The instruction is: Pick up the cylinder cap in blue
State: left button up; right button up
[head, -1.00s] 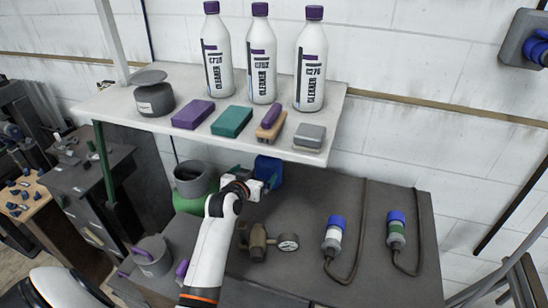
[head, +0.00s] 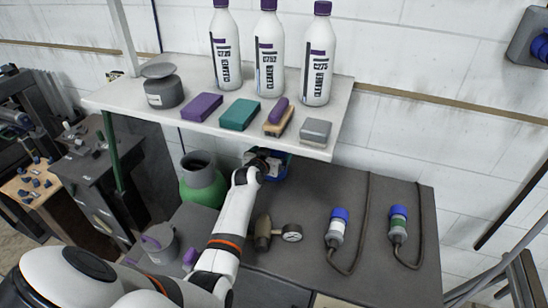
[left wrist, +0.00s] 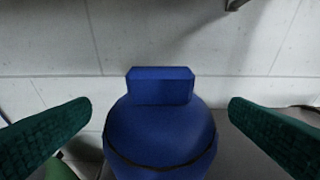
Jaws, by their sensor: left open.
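The blue cylinder cap (left wrist: 160,135) fills the middle of the left wrist view, with a squared knob on top of its rounded body. In the head view only a bit of its blue (head: 284,157) shows behind my left gripper (head: 266,162), under the shelf. In the left wrist view the two green fingers of my left gripper (left wrist: 158,128) stand apart on either side of the cap, with a gap on each side. The gripper is open and holds nothing. My right gripper is not in view.
A white shelf (head: 215,127) with bottles, sponges and a brush overhangs the reach. A green gas cylinder (head: 203,185) stands left of my arm. A hammer (head: 263,232), a gauge (head: 291,233) and two blue-capped plugs (head: 337,229) lie on the dark bench (head: 385,270).

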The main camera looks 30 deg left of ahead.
pick_arm(q)
jog(key=shift+x, duration=1.45)
jog(key=shift+c, duration=0.3)
jog(key=c, duration=0.6)
jog(key=shift+r, duration=0.1)
jog(key=shift+c, duration=1.3)
jog(key=shift+r, duration=0.15)
